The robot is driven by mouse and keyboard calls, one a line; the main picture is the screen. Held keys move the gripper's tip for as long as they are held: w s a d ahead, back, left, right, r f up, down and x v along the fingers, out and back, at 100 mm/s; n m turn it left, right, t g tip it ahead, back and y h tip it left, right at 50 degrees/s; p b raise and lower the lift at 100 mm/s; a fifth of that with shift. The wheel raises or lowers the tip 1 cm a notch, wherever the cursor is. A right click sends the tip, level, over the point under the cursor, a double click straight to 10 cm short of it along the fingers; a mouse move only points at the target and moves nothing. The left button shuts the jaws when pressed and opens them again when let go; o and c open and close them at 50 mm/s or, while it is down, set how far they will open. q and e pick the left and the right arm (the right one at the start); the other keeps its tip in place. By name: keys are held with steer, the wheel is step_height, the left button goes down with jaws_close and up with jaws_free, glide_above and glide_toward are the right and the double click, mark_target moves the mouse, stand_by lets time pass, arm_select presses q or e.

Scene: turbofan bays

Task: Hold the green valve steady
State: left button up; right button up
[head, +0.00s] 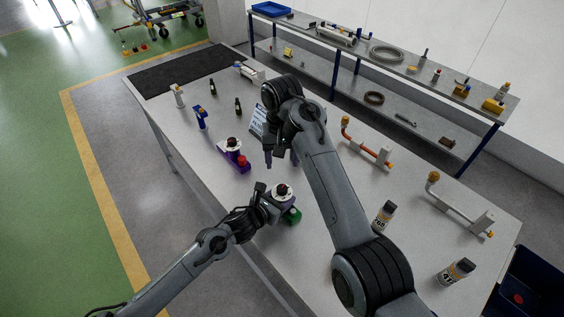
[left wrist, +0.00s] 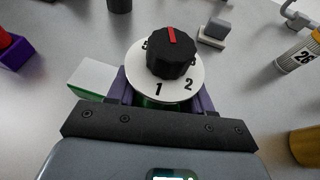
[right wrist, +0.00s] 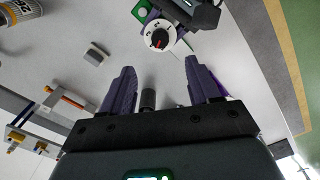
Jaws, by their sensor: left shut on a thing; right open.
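The green valve (head: 293,215) stands near the table's front edge in the head view, with a white dial plate and black knob on top. My left gripper (head: 268,200) is shut on it from the left. In the left wrist view, purple fingers flank the valve body below the dial plate (left wrist: 138,84); the black knob (left wrist: 172,54) has a red mark. The body is mostly hidden there. My right gripper (head: 281,160) is above the table behind the valve, open and empty. In the right wrist view, its fingers (right wrist: 160,88) are apart and the valve's dial (right wrist: 150,42) lies beyond them.
A purple valve with a red part (head: 233,153) stands behind and left. A dark cylinder (right wrist: 148,98) shows between the right fingers, apparently beyond them. A grey block (right wrist: 95,55) is nearby.

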mark_target(282, 188)
stand_by(0.3)
step_height(282, 188, down, 12)
steer(key=m, duration=0.9)
steer(key=shift+w, duration=0.15)
steer(key=shift+c, duration=0.2)
steer(key=c, duration=1)
